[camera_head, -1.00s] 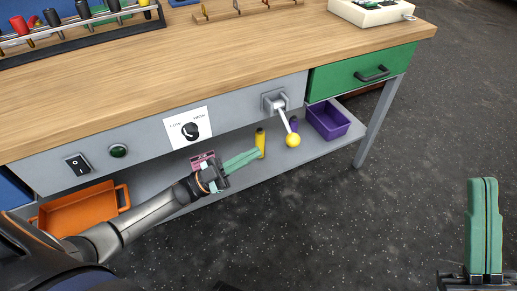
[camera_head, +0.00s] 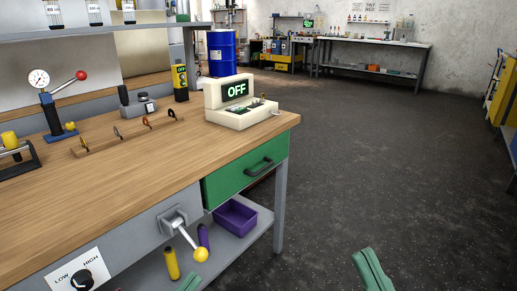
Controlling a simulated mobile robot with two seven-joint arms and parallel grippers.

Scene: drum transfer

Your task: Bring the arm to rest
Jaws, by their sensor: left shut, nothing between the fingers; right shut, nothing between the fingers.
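My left gripper (camera_head: 190,283) shows only as green fingertips at the bottom edge, in front of the bench and below the lever with the yellow ball (camera_head: 200,254). Its fingers are shut and empty, and its arm is out of view. My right gripper (camera_head: 371,270) shows as green fingers at the bottom edge, right of centre, over the dark floor. It is shut with nothing in it. Neither gripper is seen touching anything. The rest of both arms is below the view.
The wooden workbench (camera_head: 150,165) fills the left side, with a green drawer (camera_head: 225,187), a dial panel (camera_head: 78,277) and a purple bin (camera_head: 234,218) on the shelf below. A blue drum (camera_head: 222,55) stands behind. Open floor (camera_head: 400,160) lies to the right.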

